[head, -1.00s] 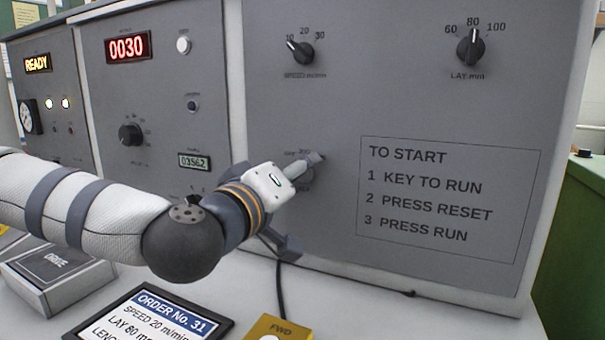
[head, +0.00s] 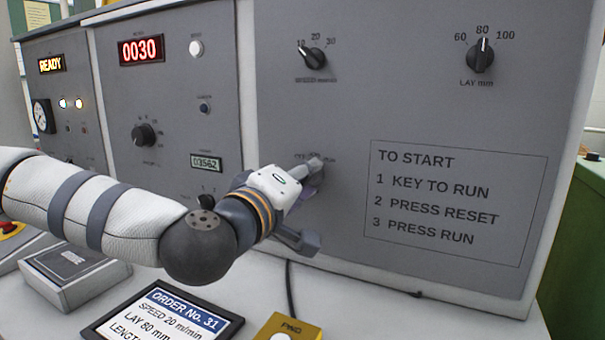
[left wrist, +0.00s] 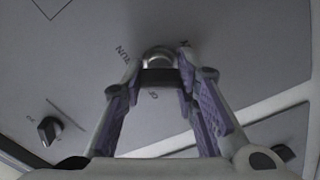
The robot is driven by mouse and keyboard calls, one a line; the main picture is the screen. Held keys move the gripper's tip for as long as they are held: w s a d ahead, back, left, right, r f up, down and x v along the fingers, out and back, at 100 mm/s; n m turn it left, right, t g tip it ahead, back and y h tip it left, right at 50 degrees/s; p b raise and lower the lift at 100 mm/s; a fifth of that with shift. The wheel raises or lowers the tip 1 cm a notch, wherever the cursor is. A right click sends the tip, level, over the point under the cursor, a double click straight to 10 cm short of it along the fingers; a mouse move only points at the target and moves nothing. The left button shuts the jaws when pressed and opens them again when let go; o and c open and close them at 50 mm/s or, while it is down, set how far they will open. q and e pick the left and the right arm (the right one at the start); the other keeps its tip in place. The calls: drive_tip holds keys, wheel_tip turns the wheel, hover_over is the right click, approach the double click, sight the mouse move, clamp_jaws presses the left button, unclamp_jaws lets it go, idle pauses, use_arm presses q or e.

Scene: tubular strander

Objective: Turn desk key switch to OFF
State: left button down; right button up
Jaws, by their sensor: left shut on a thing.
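The desk key switch is on the grey panel, left of the TO START text. In the head view my left gripper (head: 312,178) covers most of it, with part of its lettering showing above the fingers. In the left wrist view the key switch (left wrist: 158,56) shows as a round metal collar with a dark key part in front of it. My left gripper (left wrist: 160,90) has its fingers on both sides of that key part and is shut on it. RUN lettering shows beside the collar; the key's exact pointing is hard to tell. My right gripper is not in view.
The SPEED knob (head: 313,57) and LAY knob (head: 480,56) sit higher on the panel. Below lie an order screen (head: 165,315), a yellow FWD box (head: 288,328) and a grey DRIVE box (head: 75,275). A black cable (head: 290,290) runs down behind my gripper.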

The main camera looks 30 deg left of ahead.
sight(314, 112)
use_arm(q)
drive_tip(key=n+p, duration=0.1)
drive_tip(key=n, duration=0.2)
drive_tip(key=shift+r+n, duration=0.15)
drive_tip(key=shift+n, duration=0.25)
drive_tip(key=n, duration=0.3)
drive_tip(key=shift+n, duration=0.3)
drive_tip(key=n, duration=0.3)
drive_tip(key=shift+n+p, duration=0.3)
drive_tip(key=shift+p, duration=0.05)
drive_tip(key=shift+n, duration=2)
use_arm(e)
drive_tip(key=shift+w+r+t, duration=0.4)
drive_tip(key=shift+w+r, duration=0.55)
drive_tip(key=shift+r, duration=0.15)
use_arm(q)
drive_tip(key=c, duration=1.2)
unclamp_jaws()
drive_tip(key=shift+w+f, duration=0.1)
drive_tip(key=shift+f, duration=0.1)
drive_tip(key=shift+c, duration=0.2)
wheel_tip(314, 112, up, 10)
drive_tip(key=shift+r, duration=0.1)
